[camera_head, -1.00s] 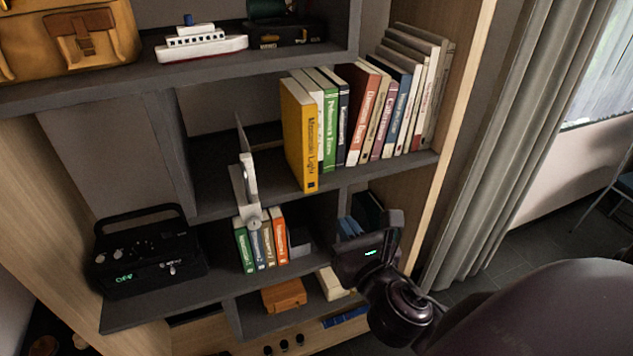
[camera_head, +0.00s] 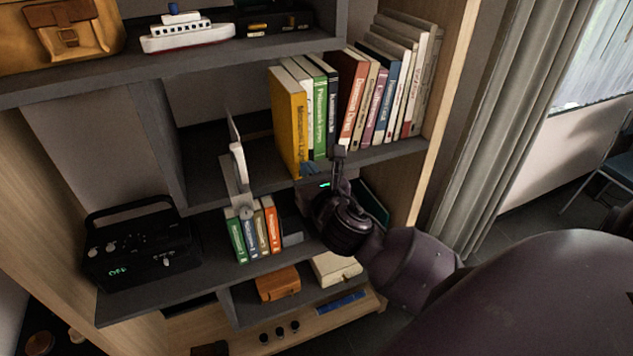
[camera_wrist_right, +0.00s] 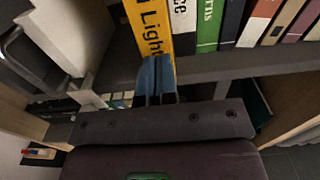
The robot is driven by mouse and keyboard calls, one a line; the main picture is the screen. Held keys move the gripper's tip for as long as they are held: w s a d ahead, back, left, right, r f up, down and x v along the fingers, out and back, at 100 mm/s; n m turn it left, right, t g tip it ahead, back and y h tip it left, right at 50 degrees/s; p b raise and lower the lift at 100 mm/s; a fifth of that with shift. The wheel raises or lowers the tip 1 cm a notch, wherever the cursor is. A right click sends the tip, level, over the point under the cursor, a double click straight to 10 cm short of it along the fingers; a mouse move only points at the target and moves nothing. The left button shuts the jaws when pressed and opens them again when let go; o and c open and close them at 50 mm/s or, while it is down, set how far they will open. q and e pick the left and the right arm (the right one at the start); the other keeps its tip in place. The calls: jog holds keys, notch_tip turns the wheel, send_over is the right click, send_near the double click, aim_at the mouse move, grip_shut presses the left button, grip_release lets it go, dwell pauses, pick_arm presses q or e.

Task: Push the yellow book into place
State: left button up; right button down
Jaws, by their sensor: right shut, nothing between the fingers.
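The yellow book (camera_head: 288,125) stands upright on the middle shelf, at the left end of a row of books. Its front sits forward of the neighbouring white book (camera_head: 302,100). My right gripper (camera_head: 309,168) is shut and empty, at the lower end of the yellow spine. In the right wrist view its blue fingertips (camera_wrist_right: 156,68) overlap the lower spine of the yellow book (camera_wrist_right: 148,28); whether they touch it I cannot tell. The gripper hides the book's bottom corner in the head view. My left gripper is not in view.
A green book (camera_head: 320,105) and several others fill the shelf to the right. A pale upright object (camera_head: 239,165) stands at the shelf's left front, with free shelf between. Small books (camera_head: 254,232) and a black radio (camera_head: 137,245) sit below.

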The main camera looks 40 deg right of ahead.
aim_at(299, 156)
jog(key=shift+w+d, duration=0.1)
jog(key=shift+w, duration=0.35)
jog(key=p+x, duration=0.2)
jog(key=x, duration=0.2)
jog(key=shift+w+r, duration=0.2)
jog(key=shift+w+d+f+p, duration=0.15)
jog(key=shift+w+p, duration=0.15)
jog(key=shift+w, duration=0.2)
